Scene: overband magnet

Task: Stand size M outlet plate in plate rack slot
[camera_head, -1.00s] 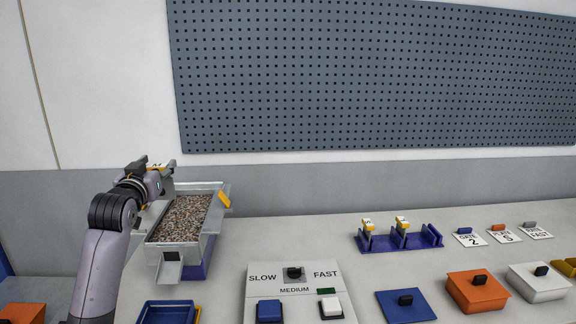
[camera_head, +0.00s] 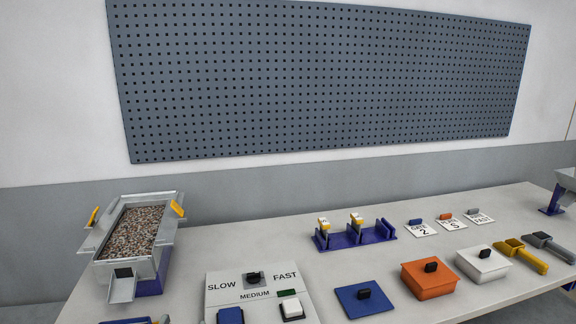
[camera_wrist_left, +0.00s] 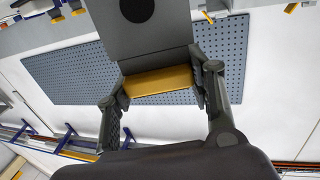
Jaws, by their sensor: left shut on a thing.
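My left gripper (camera_wrist_left: 160,84) shows in the left wrist view, shut on the yellow handle (camera_wrist_left: 158,80) of a grey plate. The plate (camera_wrist_left: 145,45) has a dark round hole and extends away from the fingers; no size letter is readable. In the head view the blue plate rack (camera_head: 378,234) stands on the table. Two plates with yellow tops (camera_head: 323,222) (camera_head: 356,219) stand in its left and middle parts; its right end looks empty. Their letters are too small to read. Neither gripper shows in the head view.
A metal hopper of gravel (camera_head: 138,232) stands at the left of the table. A speed panel (camera_head: 255,291), a blue lidded piece (camera_head: 364,301), an orange box (camera_head: 428,280) and a white box (camera_head: 484,264) line the front. Label cards (camera_head: 450,222) lie right of the rack.

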